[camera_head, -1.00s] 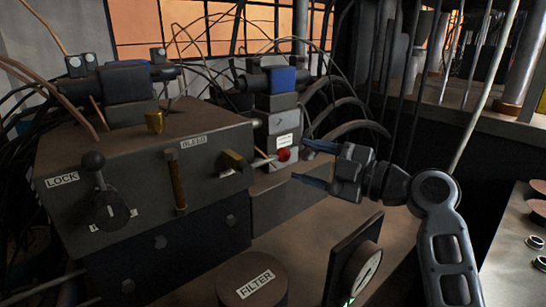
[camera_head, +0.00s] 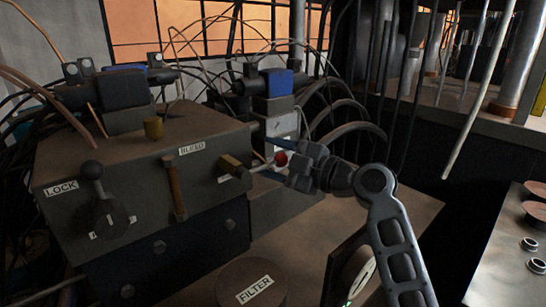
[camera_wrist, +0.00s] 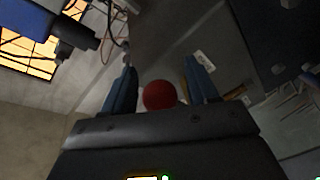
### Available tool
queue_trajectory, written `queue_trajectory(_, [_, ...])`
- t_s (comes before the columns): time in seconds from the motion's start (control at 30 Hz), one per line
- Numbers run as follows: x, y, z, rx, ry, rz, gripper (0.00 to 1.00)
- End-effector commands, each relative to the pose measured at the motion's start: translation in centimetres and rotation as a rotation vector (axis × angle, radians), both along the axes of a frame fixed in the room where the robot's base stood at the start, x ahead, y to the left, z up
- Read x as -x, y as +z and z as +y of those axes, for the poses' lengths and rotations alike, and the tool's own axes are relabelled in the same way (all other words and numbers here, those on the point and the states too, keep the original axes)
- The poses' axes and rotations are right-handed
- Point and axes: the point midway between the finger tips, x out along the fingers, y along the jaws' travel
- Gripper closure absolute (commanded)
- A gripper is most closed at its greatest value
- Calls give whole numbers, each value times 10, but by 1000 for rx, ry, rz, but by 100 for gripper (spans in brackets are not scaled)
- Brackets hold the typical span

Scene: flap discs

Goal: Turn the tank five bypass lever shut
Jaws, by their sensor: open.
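A lever with a red ball knob (camera_head: 281,158) sticks out to the right from a brass fitting (camera_head: 234,166) on the side of the grey valve block. My gripper (camera_head: 276,160) is open, its two blue fingers reaching left with the red knob between them. In the wrist view the red knob (camera_wrist: 159,95) sits between the fingers (camera_wrist: 160,88), close to the palm and nearer the left finger. I cannot tell whether either finger touches it. No tank five label is readable.
The grey block (camera_head: 130,160) carries a LOCK lever (camera_head: 95,180) and a BLEED handle (camera_head: 175,185). Black hoses crowd the back. A bench with round fittings (camera_head: 529,243) is at right.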

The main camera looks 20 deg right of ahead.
Motion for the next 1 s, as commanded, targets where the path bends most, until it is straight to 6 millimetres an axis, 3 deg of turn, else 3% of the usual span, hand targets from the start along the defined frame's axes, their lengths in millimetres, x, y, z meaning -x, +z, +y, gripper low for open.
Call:
queue_trajectory(0.07, [0, 0, 0, 0, 0, 0, 43])
queue_trajectory(0.67, [0, 0, 0, -1, 0, 1, 100])
queue_trajectory(1.0, [0, 0, 0, 2, 0, -1, 100])
